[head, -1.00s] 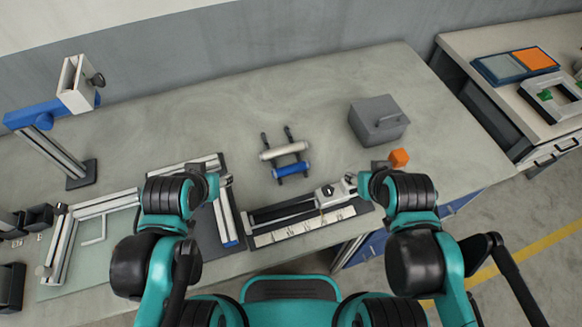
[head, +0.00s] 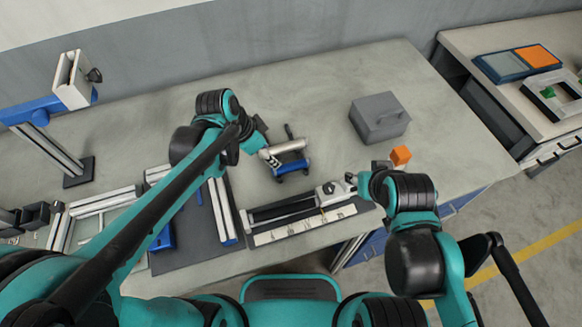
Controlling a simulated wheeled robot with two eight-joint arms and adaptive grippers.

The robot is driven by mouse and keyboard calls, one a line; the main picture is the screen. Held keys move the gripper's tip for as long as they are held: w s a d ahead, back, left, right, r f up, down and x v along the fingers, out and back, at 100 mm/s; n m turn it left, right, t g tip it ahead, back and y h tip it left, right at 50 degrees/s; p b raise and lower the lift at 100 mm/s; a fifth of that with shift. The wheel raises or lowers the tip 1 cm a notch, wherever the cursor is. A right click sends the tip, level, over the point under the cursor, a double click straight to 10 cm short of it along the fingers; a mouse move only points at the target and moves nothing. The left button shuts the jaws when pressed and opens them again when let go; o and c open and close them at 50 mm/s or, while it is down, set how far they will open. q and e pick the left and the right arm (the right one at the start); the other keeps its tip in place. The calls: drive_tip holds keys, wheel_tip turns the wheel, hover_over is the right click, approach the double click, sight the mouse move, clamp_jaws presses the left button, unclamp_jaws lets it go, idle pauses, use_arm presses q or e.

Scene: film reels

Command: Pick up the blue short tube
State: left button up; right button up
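The blue short tube (head: 293,167) lies across a small dark rack (head: 289,131) in the middle of the table, on the near side of a silver-white tube (head: 290,146). My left gripper (head: 272,157) is at the left end of the two tubes, and its arm reaches in from the lower left. Its fingers are small and partly merge with the tube ends, so I cannot tell whether they are open or touching. My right gripper (head: 350,184) is low at the right end of the slotted metal fixture; its fingers are too small to read.
The slotted fixture (head: 300,213) lies along the table's front edge. A blue-and-white stand (head: 45,135) is at the left. The table behind the rack is clear.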

sight(289, 165)
use_arm(q)
drive_tip(key=d+f+m, duration=0.1)
drive_tip(key=w+d, duration=0.1)
drive_tip(key=d+f+m+g, duration=0.1)
drive_tip(key=shift+w+f+m+h, duration=0.3)
drive_tip(key=b+x, duration=0.1)
drive_tip(key=x, duration=0.1)
drive_tip(key=shift+d+f, duration=0.1)
drive_tip(key=shift+f, duration=0.2)
drive_tip(key=b+x, duration=0.3)
drive_tip(key=x, duration=0.2)
drive_tip(key=shift+f, duration=0.1)
drive_tip(key=shift+a, duration=0.2)
drive_tip(key=shift+c, duration=1.3)
clamp_jaws()
